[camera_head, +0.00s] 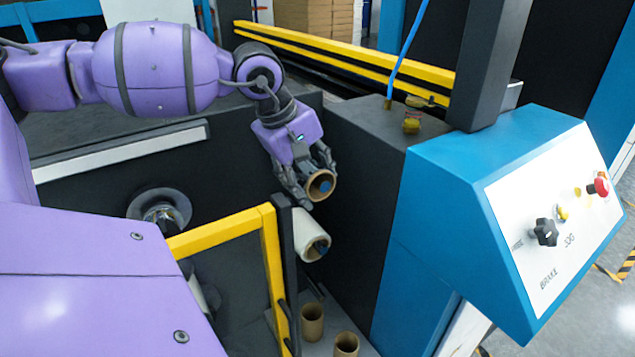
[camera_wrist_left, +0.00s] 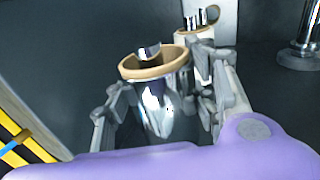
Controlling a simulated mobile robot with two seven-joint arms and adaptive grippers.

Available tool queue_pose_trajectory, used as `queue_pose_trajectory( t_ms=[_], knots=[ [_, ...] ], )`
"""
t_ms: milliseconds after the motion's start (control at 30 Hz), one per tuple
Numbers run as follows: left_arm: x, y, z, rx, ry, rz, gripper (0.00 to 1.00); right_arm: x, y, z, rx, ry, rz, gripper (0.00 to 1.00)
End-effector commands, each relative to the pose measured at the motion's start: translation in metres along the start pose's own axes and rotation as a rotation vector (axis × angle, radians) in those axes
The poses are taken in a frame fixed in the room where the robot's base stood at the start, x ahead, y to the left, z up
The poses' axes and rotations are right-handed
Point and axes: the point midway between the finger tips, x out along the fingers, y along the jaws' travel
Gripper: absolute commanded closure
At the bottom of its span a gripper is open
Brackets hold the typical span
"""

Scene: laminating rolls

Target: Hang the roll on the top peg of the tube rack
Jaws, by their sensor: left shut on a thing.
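My left gripper (camera_head: 308,187) is shut on a roll (camera_head: 321,185) with a brown cardboard core. In the left wrist view the held roll (camera_wrist_left: 155,108) is shiny silver with a brown rim, between the fingers (camera_wrist_left: 160,110). The core appears to be around a peg; how far is unclear. A white roll (camera_head: 308,230) hangs just below on a lower peg. Much of the rack is hidden. My right gripper is not in view.
A yellow guard rail (camera_head: 222,232) and dark post stand left of the rolls. Two brown tubes (camera_head: 312,322) stand upright below. A blue control console (camera_head: 445,215) with a white panel is on the right. A dark machine wall is behind.

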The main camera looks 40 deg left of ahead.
Motion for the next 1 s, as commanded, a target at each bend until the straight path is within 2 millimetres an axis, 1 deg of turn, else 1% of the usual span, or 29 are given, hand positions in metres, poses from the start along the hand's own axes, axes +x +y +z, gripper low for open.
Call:
queue_pose_trajectory(
  t_ms=[200, 500, 1000],
  knots=[
    [0.000, 0.000, -0.014, -0.001, 0.002, 0.001, 0.83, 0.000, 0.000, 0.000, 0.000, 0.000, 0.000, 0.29],
    [-0.001, 0.000, -0.028, -0.001, 0.002, 0.001, 0.83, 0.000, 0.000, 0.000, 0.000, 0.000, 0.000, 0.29],
    [-0.001, 0.000, -0.032, 0.001, 0.002, 0.001, 0.83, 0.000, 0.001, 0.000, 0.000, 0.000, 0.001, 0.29]
  ],
)
